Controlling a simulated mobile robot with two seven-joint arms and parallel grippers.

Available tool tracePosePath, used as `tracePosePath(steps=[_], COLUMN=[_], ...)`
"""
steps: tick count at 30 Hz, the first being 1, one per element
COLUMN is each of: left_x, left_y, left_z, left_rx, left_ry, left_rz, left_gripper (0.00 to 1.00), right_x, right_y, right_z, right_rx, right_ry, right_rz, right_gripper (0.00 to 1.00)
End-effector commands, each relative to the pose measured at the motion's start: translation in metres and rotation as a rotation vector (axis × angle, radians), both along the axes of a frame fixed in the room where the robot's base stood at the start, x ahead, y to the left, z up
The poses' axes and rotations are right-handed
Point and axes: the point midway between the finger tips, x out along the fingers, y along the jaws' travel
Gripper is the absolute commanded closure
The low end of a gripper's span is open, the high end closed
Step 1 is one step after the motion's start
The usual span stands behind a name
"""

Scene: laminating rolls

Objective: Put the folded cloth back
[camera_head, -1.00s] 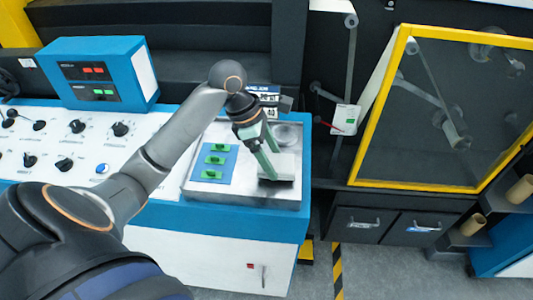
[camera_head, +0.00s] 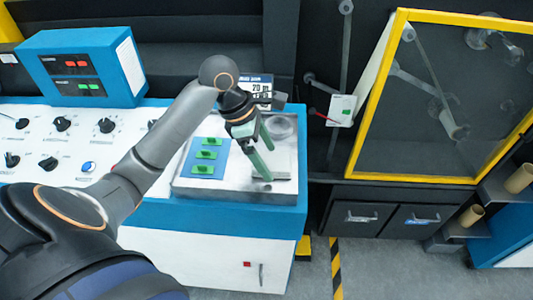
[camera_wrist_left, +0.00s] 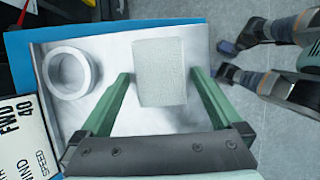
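The folded cloth (camera_wrist_left: 160,72) is a pale grey, roughly rectangular pad on the metal tray (camera_wrist_left: 110,48), best seen in the left wrist view. My left gripper (camera_wrist_left: 160,76) is open, with one green finger on either side of the cloth. Narrow gaps seem to show between the fingers and the cloth's sides. In the head view my left gripper (camera_head: 268,157) points down over the right part of the tray (camera_head: 215,188), and its fingers partly hide the cloth.
A round ring-shaped dish (camera_wrist_left: 70,72) sits beside the cloth. A blue plate with green switches (camera_head: 208,157) is to its left in the head view. A sign (camera_wrist_left: 25,132) stands close to the gripper. A yellow-framed door (camera_head: 355,150) is on the right.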

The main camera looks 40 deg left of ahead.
Motion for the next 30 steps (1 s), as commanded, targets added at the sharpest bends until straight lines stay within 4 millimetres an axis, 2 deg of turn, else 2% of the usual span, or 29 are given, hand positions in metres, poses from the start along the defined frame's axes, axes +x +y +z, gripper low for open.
tracePosePath(steps=[6,11,21,25,30], left_x=[0.001,-0.004,-0.019,-0.022,-0.024], left_y=[0.000,0.008,0.032,0.037,0.039], left_z=[0.002,0.028,0.094,0.108,0.114], left_rx=[0.000,0.001,0.005,0.002,0.001], left_ry=[-0.003,-0.006,-0.003,-0.002,0.000], left_rz=[-0.001,0.000,0.001,0.001,0.000], left_gripper=[0.00,0.00,0.00,0.00,0.00], right_x=[0.000,0.000,0.000,0.000,0.000], right_y=[0.000,0.000,0.000,0.000,0.000], right_z=[-0.004,0.004,0.022,0.025,0.026], right_rx=[0.000,0.000,0.000,0.000,0.000], right_ry=[0.000,0.000,0.000,0.000,-0.001], right_rz=[0.000,0.000,0.000,0.000,0.000], right_gripper=[0.20,0.20,0.20,0.20,0.20])
